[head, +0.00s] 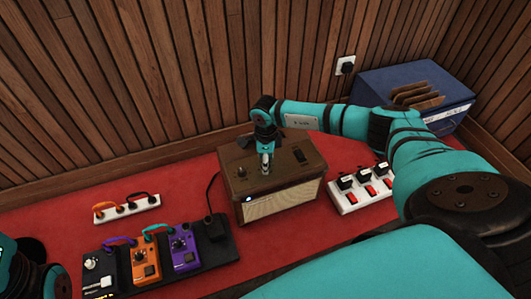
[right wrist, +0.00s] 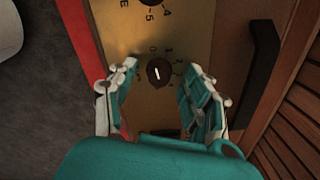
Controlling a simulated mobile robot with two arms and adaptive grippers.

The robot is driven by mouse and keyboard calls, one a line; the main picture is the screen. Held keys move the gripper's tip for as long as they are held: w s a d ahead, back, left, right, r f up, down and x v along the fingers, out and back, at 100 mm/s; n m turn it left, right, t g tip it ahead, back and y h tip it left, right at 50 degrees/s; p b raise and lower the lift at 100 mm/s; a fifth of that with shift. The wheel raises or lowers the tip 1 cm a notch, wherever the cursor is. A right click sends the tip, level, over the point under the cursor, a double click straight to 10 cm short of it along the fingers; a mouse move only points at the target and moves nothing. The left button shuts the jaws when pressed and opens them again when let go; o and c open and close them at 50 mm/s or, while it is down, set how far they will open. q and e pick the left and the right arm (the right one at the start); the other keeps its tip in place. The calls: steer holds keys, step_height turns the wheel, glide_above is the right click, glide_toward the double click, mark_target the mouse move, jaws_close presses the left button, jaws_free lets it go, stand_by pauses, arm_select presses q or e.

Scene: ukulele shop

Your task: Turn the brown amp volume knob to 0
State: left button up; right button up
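The brown amp (head: 312,170) stands on the red surface in the head view. My right gripper (head: 266,168) points down over its top panel. In the right wrist view the open fingers of my right gripper (right wrist: 163,74) stand on either side of a dark round knob (right wrist: 158,72), with gaps visible. The knob has a short white line, nearly upright in the picture. Small digits ring it on the brass panel, a 0 seemingly just above it. A second knob (right wrist: 151,2) is cut off at the top edge. Only part of my left arm shows, at the lower left of the head view.
A dark handle (right wrist: 262,62) lies beside the panel. A pedalboard with an orange pedal (head: 145,260) and purple pedal (head: 183,248) stands left of the amp. A white switch strip (head: 347,203) and blue crate (head: 390,82) are to the right. A white cable strip (head: 127,209) lies left.

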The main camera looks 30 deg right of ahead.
step_height(320, 180, up, 12)
stand_by(0.6)
steer(key=shift+a, duration=0.1)
stand_by(0.4)
